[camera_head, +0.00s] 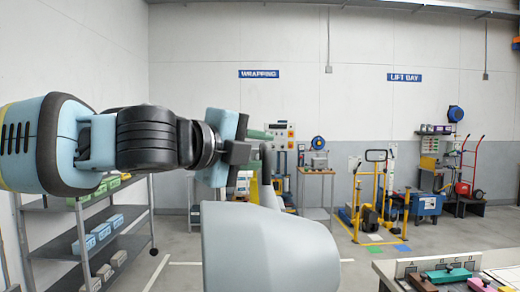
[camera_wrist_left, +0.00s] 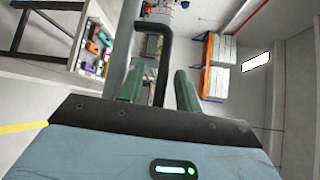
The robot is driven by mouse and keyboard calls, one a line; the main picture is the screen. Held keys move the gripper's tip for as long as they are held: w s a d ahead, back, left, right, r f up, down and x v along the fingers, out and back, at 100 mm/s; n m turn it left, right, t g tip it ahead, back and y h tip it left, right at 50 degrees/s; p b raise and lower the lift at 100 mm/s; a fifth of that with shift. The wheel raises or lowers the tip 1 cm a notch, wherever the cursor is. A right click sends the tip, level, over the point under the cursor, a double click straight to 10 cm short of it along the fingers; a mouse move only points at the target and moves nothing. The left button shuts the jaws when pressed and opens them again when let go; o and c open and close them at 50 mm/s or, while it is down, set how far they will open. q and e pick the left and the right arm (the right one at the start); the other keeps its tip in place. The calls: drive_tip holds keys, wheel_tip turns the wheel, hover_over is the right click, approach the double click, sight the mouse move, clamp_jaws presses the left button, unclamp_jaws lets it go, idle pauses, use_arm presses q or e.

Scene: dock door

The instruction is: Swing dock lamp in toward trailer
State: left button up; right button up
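A large pale grey rounded body (camera_head: 270,245) with a narrow neck stands close in the middle of the head view; it seems to be the dock lamp, though I cannot be sure. My left gripper (camera_head: 262,135) is at the top of this neck, fingers pointing right. In the left wrist view a black bent bar (camera_wrist_left: 166,55) like a handle runs down between the green fingers of my left gripper (camera_wrist_left: 160,85), with a gap showing on both sides. A grey tube (camera_wrist_left: 126,45) runs beside the bar. My right gripper is not in view.
A grey shelf rack (camera_head: 110,245) with boxes stands at the left. A workbench (camera_head: 385,270) with coloured items is at the front right. Yellow lift equipment (camera_head: 375,195) and a red hand truck (camera_head: 470,165) stand along the back wall. Open floor lies between.

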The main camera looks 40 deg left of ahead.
use_arm(q)
drive_tip(key=s+a+r+p, duration=0.1)
drive_tip(key=s, duration=0.6)
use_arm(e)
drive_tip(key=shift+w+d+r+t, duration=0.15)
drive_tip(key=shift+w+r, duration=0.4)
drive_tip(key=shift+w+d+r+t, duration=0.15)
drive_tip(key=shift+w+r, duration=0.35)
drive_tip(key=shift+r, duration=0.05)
